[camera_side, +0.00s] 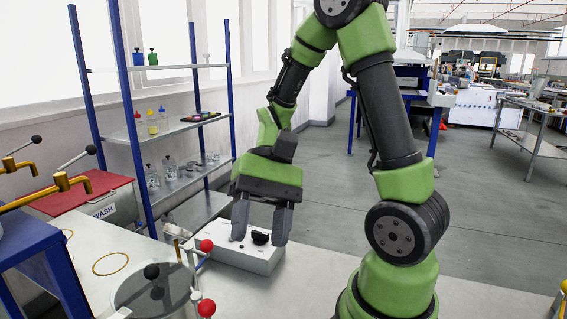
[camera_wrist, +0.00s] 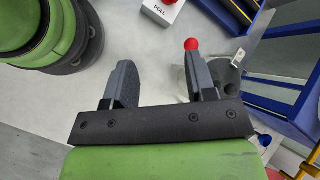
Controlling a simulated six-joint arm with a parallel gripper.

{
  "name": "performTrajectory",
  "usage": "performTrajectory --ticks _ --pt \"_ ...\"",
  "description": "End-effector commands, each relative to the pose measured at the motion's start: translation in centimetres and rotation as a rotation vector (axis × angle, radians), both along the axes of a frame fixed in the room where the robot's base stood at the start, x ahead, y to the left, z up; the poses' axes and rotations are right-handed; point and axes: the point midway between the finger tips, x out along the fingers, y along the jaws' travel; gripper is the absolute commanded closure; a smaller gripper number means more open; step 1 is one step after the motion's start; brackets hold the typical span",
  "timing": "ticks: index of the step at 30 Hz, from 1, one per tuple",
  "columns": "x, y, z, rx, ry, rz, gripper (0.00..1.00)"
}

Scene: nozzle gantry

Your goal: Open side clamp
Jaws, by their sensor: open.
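The round pot (camera_side: 150,290) with a black knob on its lid stands on the bench at the lower left of the side view. Side clamps with red ball ends, one upper (camera_side: 206,245) and one lower (camera_side: 206,308), stand at its right edge. I cannot tell whether they are open or closed. My gripper (camera_side: 262,232) is open and empty, pointing down, to the right of the upper red ball. In the wrist view my gripper (camera_wrist: 158,82) shows a red ball (camera_wrist: 191,44) just beyond its right finger, which hides the part below the ball.
A white box (camera_side: 240,255) with a black knob sits behind my fingers. A white box labelled ROLL (camera_wrist: 161,12) shows in the wrist view. Brass taps (camera_side: 45,190) and a blue frame (camera_side: 40,260) stand left. A shelf rack (camera_side: 170,125) stands behind. The bench right of the white box is clear.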

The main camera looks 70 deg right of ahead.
Motion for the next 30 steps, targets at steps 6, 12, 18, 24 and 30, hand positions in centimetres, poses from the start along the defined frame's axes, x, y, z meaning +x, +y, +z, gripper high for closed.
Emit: performTrajectory --ticks 6,12,18,24,30 --pt "-0.6 0.3 1.7 -0.15 -0.134 0.068 0.49" --pt "-1.2 0.5 3.3 -0.273 -0.267 0.112 0.49" --pt "-1.7 0.7 4.8 -0.383 -0.415 0.141 0.49" --pt "-2.3 0.9 6.5 -0.475 -0.576 0.157 0.49" --pt "-3.0 1.0 8.1 -0.548 -0.744 0.158 0.49"
